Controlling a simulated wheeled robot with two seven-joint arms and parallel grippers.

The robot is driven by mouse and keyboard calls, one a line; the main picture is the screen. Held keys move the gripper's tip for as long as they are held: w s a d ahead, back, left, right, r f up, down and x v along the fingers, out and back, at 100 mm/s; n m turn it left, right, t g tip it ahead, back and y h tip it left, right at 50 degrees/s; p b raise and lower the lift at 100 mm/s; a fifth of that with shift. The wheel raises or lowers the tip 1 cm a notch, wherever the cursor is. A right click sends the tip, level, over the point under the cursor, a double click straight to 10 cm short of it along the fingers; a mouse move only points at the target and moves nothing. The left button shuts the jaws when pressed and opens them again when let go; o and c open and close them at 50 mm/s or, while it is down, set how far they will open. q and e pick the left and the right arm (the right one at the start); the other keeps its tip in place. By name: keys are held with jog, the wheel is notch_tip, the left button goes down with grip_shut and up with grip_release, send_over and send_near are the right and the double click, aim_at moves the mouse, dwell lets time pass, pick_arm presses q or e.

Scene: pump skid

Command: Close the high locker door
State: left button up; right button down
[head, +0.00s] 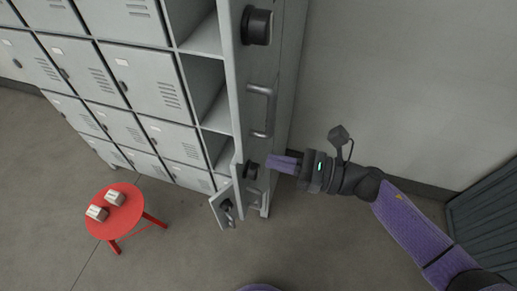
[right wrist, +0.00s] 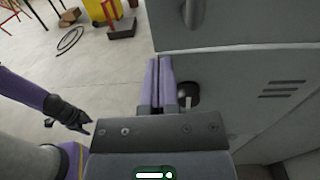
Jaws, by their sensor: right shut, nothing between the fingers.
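A tall grey locker door (head: 246,115) stands swung out from the open compartments of the locker bank. It bears a black round knob at the top and a grey bar handle (head: 262,110). My right gripper (head: 272,161) is shut and empty, its purple fingers close to the door's lower outer side, near a second dark knob (head: 250,170). In the right wrist view the shut fingers (right wrist: 158,84) point along grey door panels, with a dark knob (right wrist: 187,95) just right of them. I cannot tell whether they touch. My left gripper (right wrist: 78,122) shows small there; its jaws are unclear.
A small lower door (head: 222,206) also stands open. The other lockers (head: 135,75) at left are shut. A red stool (head: 114,210) with two small boxes stands at lower left. A wall lies behind my right arm, and the floor at lower middle is clear.

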aim_at(245, 155)
jog(key=p+x, duration=0.1)
jog(key=x, duration=0.1)
jog(key=shift+w+a+r, duration=0.1)
jog(key=shift+w+a, duration=0.05)
jog(key=shift+a, duration=0.25)
jog(key=shift+w+a, duration=0.15)
jog(key=shift+a, duration=0.4)
jog(key=w+a+m+t+h+b, duration=0.1)
jog(key=w+a+t, duration=0.1)
jog(key=a, duration=0.5)
jog(key=shift+w+a+m, duration=0.2)
jog(key=shift+a+m, duration=0.05)
jog(key=shift+m, duration=0.05)
jog(key=shift+d+f, duration=0.1)
jog(key=shift+f, duration=0.1)
